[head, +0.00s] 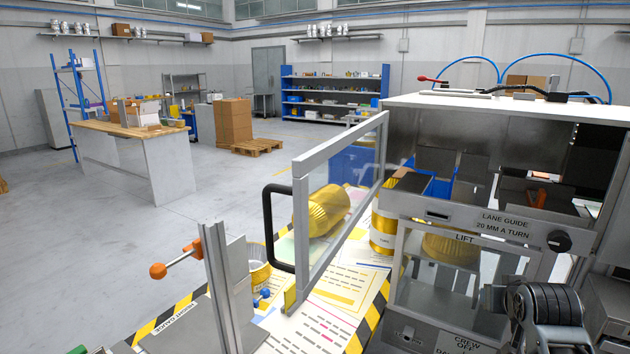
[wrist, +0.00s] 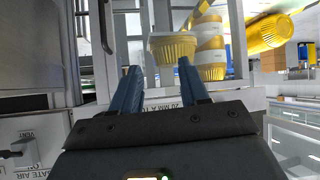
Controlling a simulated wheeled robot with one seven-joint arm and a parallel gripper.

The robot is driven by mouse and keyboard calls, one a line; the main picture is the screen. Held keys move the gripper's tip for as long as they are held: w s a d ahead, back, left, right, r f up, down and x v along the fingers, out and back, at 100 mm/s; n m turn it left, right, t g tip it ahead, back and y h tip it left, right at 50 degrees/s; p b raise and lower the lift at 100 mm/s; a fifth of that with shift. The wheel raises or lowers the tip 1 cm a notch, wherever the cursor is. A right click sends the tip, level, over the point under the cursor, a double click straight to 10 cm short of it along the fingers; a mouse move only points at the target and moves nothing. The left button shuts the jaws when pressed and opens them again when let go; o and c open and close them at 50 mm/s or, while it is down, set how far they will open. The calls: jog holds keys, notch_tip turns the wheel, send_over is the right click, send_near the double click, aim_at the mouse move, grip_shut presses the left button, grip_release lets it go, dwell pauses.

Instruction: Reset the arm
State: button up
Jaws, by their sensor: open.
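In the wrist view my gripper (wrist: 157,64) is open, its two blue fingers well apart and holding nothing. Beyond the fingertips, a gold ribbed cup (wrist: 172,46) and a gold-and-white cylinder (wrist: 211,50) show behind clear panelling. In the head view part of my arm (head: 545,312) stands at the lower right, in front of the cup press (head: 470,212); my fingers cannot be made out there. The clear framed door (head: 348,190), with a black handle (head: 274,228), stands swung out. The press carries a lane guide knob (head: 559,241).
A gold ribbed cup stack (head: 320,211) shows through the door. A metal post (head: 215,280) with an orange-knobbed lever (head: 160,270) stands at front left. The LIFT window (head: 455,280) is close to my arm. A workbench (head: 140,165) stands far left, with open floor before it.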

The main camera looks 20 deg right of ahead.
jog(key=s+a+f+n+t+y, duration=0.15)
jog(key=s+a+f, duration=0.25)
jog(key=s+a, duration=0.6)
jog(key=s+a+f+n+t+y, duration=0.1)
jog(key=s+a+f+n+t, duration=0.15)
jog(key=s+a+f, duration=0.5)
jog(key=s+a+r+n+t+y, duration=0.1)
jog(key=s+a+r+y, duration=0.1)
jog(key=s+a+r, duration=0.5)
jog(key=s+a+r+n+t+y, duration=0.1)
jog(key=s+a+r, duration=0.6)
jog(key=s, duration=0.7)
jog(key=shift+s+a+r+n+y, duration=0.2)
jog(key=shift+r+n+y, duration=0.25)
jog(key=shift+r, duration=0.35)
